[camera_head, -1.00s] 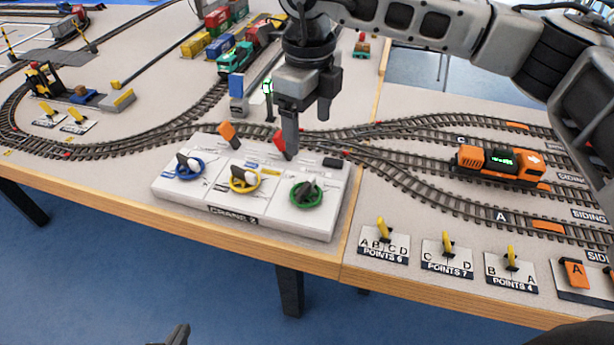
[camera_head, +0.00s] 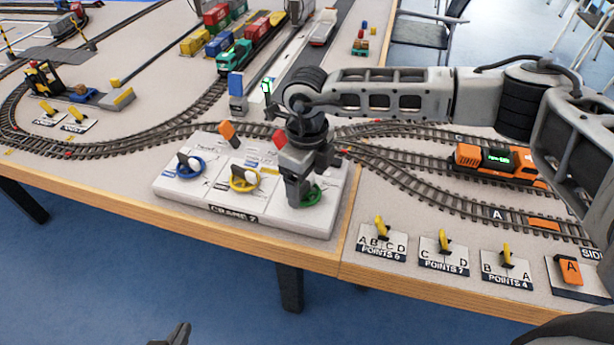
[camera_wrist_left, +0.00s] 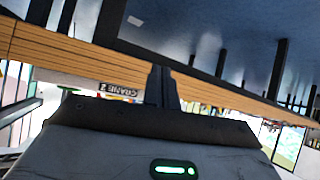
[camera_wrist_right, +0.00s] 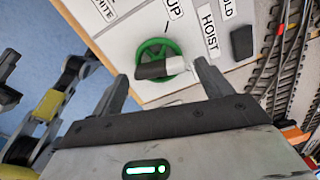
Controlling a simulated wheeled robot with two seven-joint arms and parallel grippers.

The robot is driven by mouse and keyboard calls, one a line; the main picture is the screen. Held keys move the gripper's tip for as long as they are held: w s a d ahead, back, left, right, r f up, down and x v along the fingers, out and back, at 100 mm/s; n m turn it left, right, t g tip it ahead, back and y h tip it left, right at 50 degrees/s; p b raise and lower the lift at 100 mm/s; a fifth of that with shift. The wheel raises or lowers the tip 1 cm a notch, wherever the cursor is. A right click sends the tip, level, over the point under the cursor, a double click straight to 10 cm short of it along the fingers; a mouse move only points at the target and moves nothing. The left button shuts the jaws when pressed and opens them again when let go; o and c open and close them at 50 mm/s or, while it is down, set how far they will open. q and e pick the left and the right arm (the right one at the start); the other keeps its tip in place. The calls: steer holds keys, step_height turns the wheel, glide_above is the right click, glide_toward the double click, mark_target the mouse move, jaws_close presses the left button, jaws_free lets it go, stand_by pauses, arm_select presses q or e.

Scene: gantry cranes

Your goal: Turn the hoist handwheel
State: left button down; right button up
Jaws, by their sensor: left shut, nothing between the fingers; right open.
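The hoist handwheel is the green wheel (camera_head: 316,193) at the right end of the CRANE 2 panel (camera_head: 270,218). In the right wrist view the green wheel (camera_wrist_right: 152,45) has a black-and-white handle across it, beside a HOIST label (camera_wrist_right: 208,30). My right gripper (camera_head: 299,200) is over the wheel and partly hides it in the head view. Its fingers are open, one on each side of the handle in the right wrist view (camera_wrist_right: 160,72); contact cannot be told. My left gripper (camera_head: 181,336) is shut and empty, low in front of the table; its closed fingers show in the left wrist view (camera_wrist_left: 161,86).
A blue wheel (camera_head: 185,171) and a yellow wheel (camera_head: 243,186) sit left on the same panel. Tracks run behind it, with an orange locomotive (camera_head: 497,160) at right. Points levers, including POINTS 6 (camera_head: 382,248), line the front right edge.

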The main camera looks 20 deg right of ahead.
steer(key=shift+c, duration=0.4)
steer(key=c, duration=0.9)
arm_select(q)
steer(key=shift+r, duration=0.15)
